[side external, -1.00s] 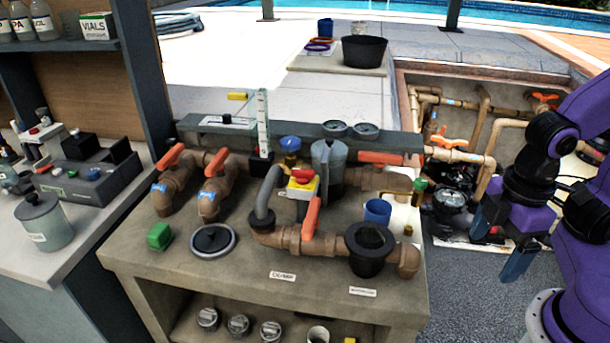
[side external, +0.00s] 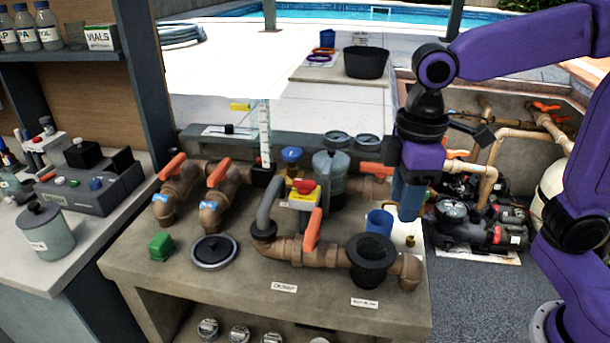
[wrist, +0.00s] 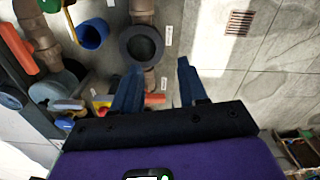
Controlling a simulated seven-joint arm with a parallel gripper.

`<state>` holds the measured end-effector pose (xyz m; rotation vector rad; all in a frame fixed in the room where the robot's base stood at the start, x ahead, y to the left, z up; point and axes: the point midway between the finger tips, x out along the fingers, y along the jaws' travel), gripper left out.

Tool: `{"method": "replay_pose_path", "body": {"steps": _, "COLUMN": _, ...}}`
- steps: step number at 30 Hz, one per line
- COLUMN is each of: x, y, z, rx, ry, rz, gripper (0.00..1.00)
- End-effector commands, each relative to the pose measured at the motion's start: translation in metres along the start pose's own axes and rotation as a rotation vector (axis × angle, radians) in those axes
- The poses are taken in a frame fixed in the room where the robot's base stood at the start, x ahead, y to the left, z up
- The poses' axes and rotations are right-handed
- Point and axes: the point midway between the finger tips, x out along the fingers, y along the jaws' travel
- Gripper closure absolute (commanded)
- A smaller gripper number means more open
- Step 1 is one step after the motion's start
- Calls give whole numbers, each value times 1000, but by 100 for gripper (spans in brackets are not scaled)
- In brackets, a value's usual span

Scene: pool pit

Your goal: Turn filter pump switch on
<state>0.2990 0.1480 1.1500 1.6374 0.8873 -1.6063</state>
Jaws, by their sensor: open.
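A yellow box with a red knob on top (side external: 304,188), which looks like the pump switch, stands among the brown pipes on the bench in the side view. I cannot read its position. My gripper (side external: 408,202) is to the right of it, above the bench's right end near the blue cup (side external: 379,222), with its blue fingers pointing down. In the wrist view my gripper (wrist: 155,85) has its fingers apart and nothing between them. A yellow piece (wrist: 103,102) shows partly behind the left finger; I cannot tell whether it is the switch box.
Pipes with orange handles (side external: 312,231) and a black-rimmed pot (side external: 371,262) crowd the bench (side external: 225,297). A black lid (side external: 214,251) and a green block (side external: 161,246) lie at the front left. A grey canister (side external: 331,170) stands just behind the switch box.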

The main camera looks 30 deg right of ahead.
Motion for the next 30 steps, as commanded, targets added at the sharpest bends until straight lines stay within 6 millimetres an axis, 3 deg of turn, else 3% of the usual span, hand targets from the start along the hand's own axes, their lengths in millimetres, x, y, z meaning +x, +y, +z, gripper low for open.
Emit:
{"method": "replay_pose_path", "body": {"steps": 1, "x": -8, "y": 10, "z": -19, "rx": 14, "ry": 0, "rz": 1, "gripper": 57}}
{"method": "replay_pose_path", "body": {"steps": 6, "x": -32, "y": 44, "z": -66, "rx": 56, "ry": -5, "rz": 1, "gripper": 57}}
{"method": "replay_pose_path", "body": {"steps": 15, "x": -67, "y": 108, "z": -128, "rx": 128, "ry": -12, "rz": 2, "gripper": 57}}
{"method": "replay_pose_path", "body": {"steps": 24, "x": -88, "y": 161, "z": -153, "rx": 190, "ry": -18, "rz": 1, "gripper": 57}}
{"method": "replay_pose_path", "body": {"steps": 30, "x": -93, "y": 174, "z": -155, "rx": 207, "ry": -19, "rz": 0, "gripper": 57}}
